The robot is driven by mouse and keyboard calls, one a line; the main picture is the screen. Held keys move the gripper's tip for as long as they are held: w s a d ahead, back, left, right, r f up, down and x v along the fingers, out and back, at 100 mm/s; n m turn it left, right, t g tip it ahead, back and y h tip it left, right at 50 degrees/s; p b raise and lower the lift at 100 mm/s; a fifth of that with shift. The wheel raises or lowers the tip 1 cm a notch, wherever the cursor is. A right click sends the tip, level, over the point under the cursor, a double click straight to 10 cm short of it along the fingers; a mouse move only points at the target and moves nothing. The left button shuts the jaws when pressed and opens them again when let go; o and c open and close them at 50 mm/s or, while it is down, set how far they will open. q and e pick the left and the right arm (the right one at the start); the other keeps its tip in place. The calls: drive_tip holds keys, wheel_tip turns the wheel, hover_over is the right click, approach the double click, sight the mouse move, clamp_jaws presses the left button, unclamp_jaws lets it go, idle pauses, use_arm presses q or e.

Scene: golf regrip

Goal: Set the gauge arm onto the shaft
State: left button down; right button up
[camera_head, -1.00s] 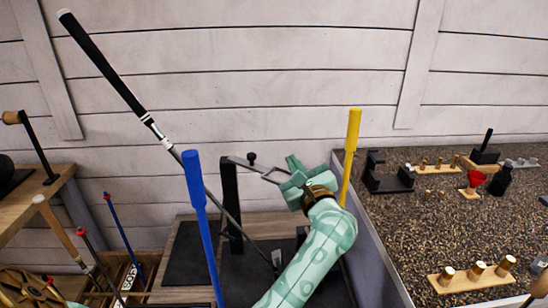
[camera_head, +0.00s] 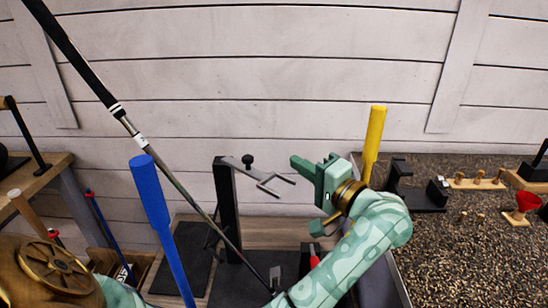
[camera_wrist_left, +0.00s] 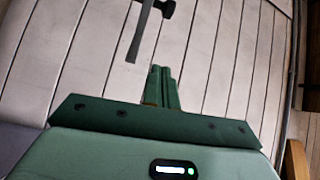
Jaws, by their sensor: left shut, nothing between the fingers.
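The golf shaft (camera_head: 180,188) runs tilted from its black grip (camera_head: 75,55) at upper left down to the lower middle. The gauge arm (camera_head: 258,176) is a dark flat bar with a forked end and a black knob, on top of a black post (camera_head: 228,210). Its fork points right, away from the shaft, and is apart from it. My left gripper (camera_head: 297,163) is shut and empty, right of the fork with a small gap. In the left wrist view, the shut fingers (camera_wrist_left: 162,87) show below part of the gauge arm (camera_wrist_left: 143,35). My right gripper is not in view.
A blue upright club handle (camera_head: 150,195) stands in front of the shaft at left. A yellow one (camera_head: 374,143) stands behind my left wrist. A speckled counter (camera_head: 450,240) with small tools is at right. A wooden bench (camera_head: 50,165) is at left.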

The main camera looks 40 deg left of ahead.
use_arm(q)
drive_tip(key=s+a, duration=0.2)
drive_tip(key=a, duration=0.7)
drive_tip(key=shift+s+p, duration=0.3)
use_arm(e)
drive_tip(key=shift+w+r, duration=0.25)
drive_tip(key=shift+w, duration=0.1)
use_arm(q)
drive_tip(key=shift+f, duration=0.1)
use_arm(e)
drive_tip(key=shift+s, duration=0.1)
